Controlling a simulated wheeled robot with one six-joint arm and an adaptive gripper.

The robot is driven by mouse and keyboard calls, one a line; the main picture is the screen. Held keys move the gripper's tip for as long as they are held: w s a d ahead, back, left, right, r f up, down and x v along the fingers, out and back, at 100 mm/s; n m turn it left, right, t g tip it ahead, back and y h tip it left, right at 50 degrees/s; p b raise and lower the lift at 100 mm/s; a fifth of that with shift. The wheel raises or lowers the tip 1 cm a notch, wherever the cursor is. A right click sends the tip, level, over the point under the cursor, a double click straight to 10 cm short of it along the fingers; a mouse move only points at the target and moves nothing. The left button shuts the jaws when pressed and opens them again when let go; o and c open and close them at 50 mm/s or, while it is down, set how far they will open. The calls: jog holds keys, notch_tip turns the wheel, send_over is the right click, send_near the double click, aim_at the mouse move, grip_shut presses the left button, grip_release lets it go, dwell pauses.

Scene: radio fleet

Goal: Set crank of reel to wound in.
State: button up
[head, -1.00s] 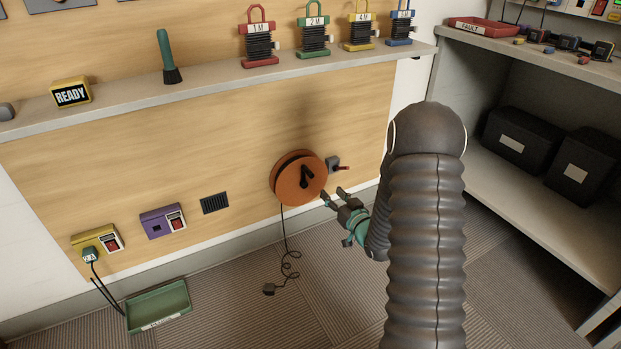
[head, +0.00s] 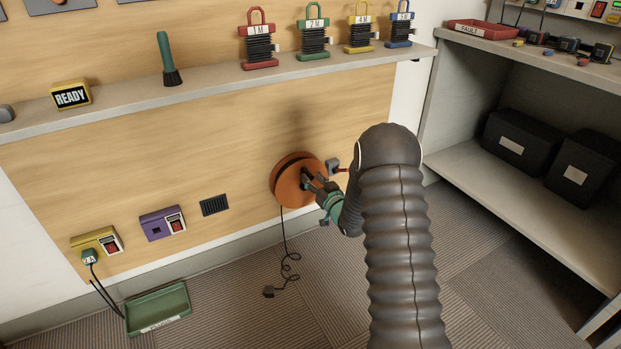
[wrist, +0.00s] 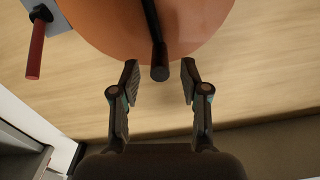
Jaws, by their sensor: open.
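The orange reel (head: 288,190) is mounted on the wooden wall panel, with a black cable and plug hanging from it. Its black crank (wrist: 155,40) shows in the wrist view, with the knob (wrist: 160,73) end-on between my fingertips. My gripper (head: 312,184) is in front of the reel's face. In the wrist view my gripper (wrist: 160,80) is open, one finger on each side of the crank knob, with gaps and no visible contact. In the head view my fingers partly hide the crank.
A grey bracket with a red lever (wrist: 35,50) sits beside the reel. A purple switch box (head: 160,224) and a vent (head: 214,204) are on the panel to the left. A shelf edge (head: 210,78) runs above. A green tray (head: 160,308) lies on the floor.

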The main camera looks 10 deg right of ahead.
jog(key=shift+x, duration=0.8)
jog(key=shift+c, duration=0.2)
grip_shut()
